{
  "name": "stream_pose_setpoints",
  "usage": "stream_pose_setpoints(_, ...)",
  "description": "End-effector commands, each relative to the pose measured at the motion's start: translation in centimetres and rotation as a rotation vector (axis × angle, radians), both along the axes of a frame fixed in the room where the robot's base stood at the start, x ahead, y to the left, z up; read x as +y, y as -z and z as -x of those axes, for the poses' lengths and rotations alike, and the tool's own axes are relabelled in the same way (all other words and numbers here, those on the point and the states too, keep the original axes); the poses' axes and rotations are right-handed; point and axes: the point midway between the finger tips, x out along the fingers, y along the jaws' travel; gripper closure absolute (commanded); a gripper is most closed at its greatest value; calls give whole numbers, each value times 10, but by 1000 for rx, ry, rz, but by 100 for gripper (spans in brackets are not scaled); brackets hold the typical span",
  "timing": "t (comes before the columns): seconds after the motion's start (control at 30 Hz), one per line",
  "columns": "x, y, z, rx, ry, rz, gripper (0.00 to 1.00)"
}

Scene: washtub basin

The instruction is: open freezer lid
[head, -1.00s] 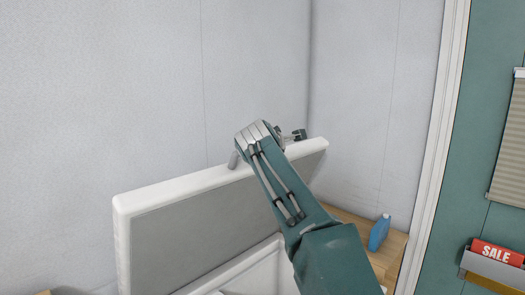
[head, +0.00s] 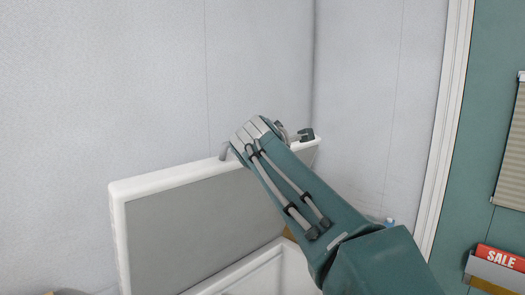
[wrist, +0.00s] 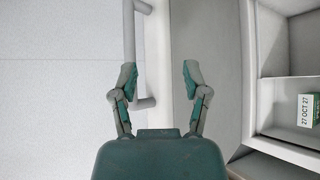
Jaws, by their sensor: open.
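The freezer lid (head: 190,235) stands raised in the head view, with a white rim and a grey inner panel. Its white edge (wrist: 158,40) also shows in the wrist view, beside a grey bar handle (wrist: 129,35) on its outer side. One handle post (head: 225,151) shows in the head view; my arm hides much of the rest. My gripper (head: 294,134) is at the lid's top edge. In the wrist view my gripper (wrist: 159,76) is open, with the lid edge between its fingers in the picture. The left finger overlaps the handle bar; contact cannot be told.
The open freezer body (head: 245,275) lies below the lid. The wrist view shows its interior with a dated box (wrist: 306,110) at right. A pale wall (head: 120,80) is behind the lid. A red SALE sign (head: 497,256) is at far right.

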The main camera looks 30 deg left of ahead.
Motion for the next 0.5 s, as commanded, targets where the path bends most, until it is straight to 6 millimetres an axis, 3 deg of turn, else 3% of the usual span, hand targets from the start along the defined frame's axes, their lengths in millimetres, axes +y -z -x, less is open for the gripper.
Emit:
stream_pose_setpoints(0.2,-10,-11,28,0,-1,-1,40)
stream_pose_setpoints(0.5,-13,-12,36,0,0,1,40)
